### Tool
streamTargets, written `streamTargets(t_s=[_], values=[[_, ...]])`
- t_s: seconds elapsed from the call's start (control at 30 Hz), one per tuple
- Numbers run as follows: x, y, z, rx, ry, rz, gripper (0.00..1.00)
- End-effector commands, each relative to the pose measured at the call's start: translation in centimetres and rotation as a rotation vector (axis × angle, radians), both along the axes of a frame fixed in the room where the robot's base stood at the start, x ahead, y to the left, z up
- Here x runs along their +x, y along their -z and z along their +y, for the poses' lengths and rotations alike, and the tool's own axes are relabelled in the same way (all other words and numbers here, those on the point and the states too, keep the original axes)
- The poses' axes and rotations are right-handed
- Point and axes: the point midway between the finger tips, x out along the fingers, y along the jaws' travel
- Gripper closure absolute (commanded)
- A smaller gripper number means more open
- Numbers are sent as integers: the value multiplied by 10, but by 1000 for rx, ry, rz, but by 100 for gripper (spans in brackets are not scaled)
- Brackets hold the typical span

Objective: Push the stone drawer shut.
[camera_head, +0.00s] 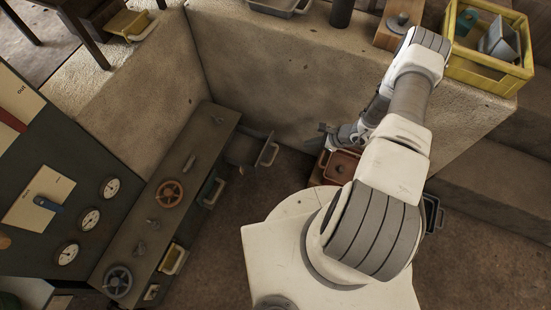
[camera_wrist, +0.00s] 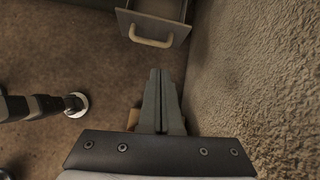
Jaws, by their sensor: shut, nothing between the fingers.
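The stone drawer (camera_head: 245,149) is grey with a pale loop handle (camera_head: 269,153). It sticks out from the far end of the dark control console, close to the wall. In the wrist view the drawer (camera_wrist: 179,31) is at the top, with its pale handle (camera_wrist: 150,41) facing me and part of its open inside showing. My gripper (camera_wrist: 160,72) is shut and empty, its fingers pointing at the drawer front. A gap of floor shows between the fingertips and the handle. In the head view my gripper (camera_head: 325,130) is small, right of the drawer, along the wall.
The rough wall (camera_wrist: 245,80) runs close along the right of my gripper. A reddish lidded box (camera_head: 341,165) stands near my wrist. A yellow crate (camera_head: 487,73) sits on the ledge. A teal drawer (camera_head: 211,191) and a yellow drawer (camera_head: 173,258) are on the console.

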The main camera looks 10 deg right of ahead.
Motion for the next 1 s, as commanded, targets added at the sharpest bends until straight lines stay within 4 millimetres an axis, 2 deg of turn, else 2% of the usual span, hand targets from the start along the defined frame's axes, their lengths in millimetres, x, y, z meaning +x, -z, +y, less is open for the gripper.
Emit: streamTargets(t_s=[0.03, 0.1, 0.2, 0.33, 0.47, 0.87, 1.0], values=[[-10, 23, 3, 15, 36, 25, 100], [-19, 41, 4, 26, 75, 47, 100], [-29, 56, 7, 36, 111, 70, 100], [-31, 66, 10, 40, 124, 78, 100], [-26, 78, 17, 40, 124, 79, 100], [5, 144, 60, 40, 121, 77, 100], [18, 146, 77, 39, 120, 78, 100]])
